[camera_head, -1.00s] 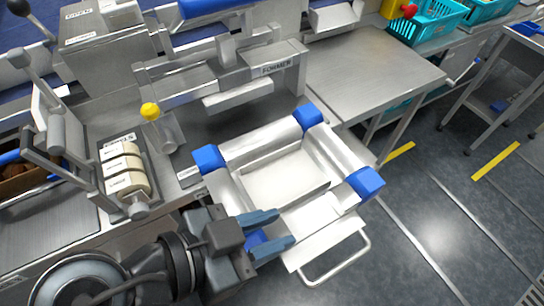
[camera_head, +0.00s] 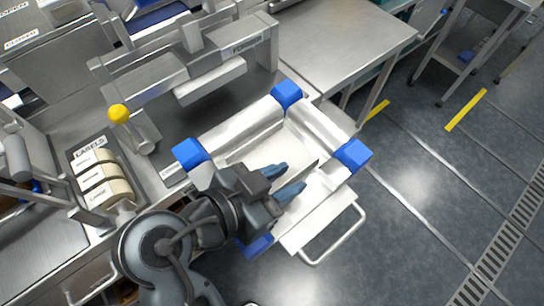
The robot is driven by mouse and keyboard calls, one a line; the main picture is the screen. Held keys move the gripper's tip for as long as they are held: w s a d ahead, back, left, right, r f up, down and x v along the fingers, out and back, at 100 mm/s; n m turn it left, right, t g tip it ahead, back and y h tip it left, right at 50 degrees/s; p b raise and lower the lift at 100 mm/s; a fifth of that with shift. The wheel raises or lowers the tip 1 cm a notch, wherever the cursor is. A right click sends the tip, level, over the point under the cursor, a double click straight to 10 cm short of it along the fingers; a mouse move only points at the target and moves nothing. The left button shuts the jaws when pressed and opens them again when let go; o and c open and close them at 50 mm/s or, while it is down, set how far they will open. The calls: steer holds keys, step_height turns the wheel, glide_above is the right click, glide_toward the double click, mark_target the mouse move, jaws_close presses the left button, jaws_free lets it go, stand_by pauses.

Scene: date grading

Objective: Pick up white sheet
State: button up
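White sheet material (camera_head: 245,128) lies over the sides of a square frame with blue corner blocks (camera_head: 286,94). It curves over the rails around a shallow, pale recess in the middle. I cannot tell whether it is one sheet or several pieces. My gripper (camera_head: 294,177) is over the near part of the frame, its two blue-grey fingers apart and pointing right across the recess. The gripper and wrist hide the near left side of the frame. I cannot tell whether the fingertips touch the sheet.
A metal machine labelled FORMER (camera_head: 228,75) stands behind the frame. A yellow-knobbed lever (camera_head: 119,113) and label rolls (camera_head: 104,180) are at left. A handle (camera_head: 335,235) juts out at the frame's front right.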

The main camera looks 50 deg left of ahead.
steer(key=shift+w+f, duration=0.15)
steer(key=shift+w, duration=0.05)
steer(key=shift+c, duration=0.4)
jaws_close()
